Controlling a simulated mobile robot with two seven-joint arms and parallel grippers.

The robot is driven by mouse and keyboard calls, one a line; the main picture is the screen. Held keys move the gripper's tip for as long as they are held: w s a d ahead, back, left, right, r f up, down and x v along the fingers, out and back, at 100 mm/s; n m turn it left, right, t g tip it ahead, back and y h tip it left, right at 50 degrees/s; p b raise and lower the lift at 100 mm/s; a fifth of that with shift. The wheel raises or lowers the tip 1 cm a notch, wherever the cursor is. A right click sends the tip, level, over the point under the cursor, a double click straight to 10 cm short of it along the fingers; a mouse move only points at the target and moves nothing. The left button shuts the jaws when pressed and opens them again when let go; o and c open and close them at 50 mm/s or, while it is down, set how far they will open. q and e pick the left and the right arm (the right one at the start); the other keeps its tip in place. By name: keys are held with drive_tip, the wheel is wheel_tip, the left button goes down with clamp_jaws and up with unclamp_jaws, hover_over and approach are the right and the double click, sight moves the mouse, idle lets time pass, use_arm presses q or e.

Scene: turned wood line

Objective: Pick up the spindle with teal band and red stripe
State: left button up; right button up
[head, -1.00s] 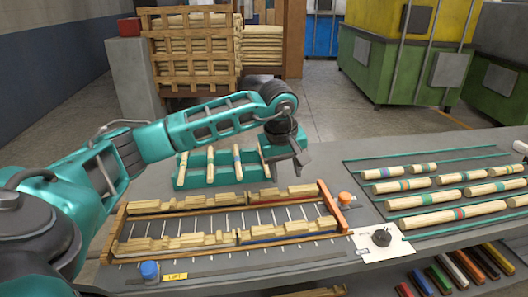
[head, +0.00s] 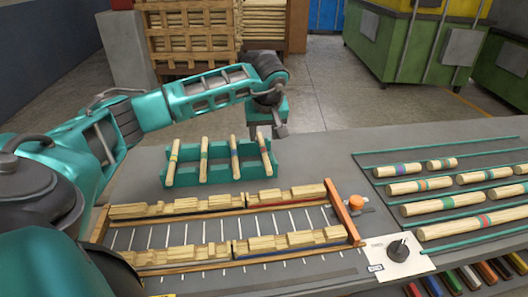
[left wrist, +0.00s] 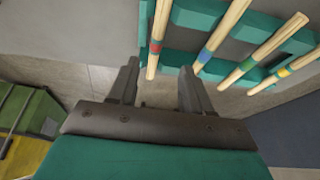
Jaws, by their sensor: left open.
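A teal rack (head: 221,171) on the bench holds several wooden spindles side by side. Its rightmost spindle (head: 264,150) has a red stripe with a teal band beside it; it is the leftmost spindle (left wrist: 155,47) in the left wrist view. My left gripper (head: 279,131) is just behind the rack's right end. In the left wrist view the open fingers (left wrist: 160,66) point at the red-striped spindle's end, with nothing held between them. My right gripper is not in view.
A wooden frame with profiled pieces (head: 225,209) lies in front of the rack. An orange button (head: 356,202) and a white plate with a dark knob (head: 398,252) are to its right.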

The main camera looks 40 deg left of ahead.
sight(264, 150)
use_arm(q)
drive_tip(key=x, duration=0.7)
drive_tip(key=shift+w+d+f, duration=0.15)
drive_tip(key=shift+w, duration=0.1)
drive_tip(key=shift+c, duration=0.3)
clamp_jaws()
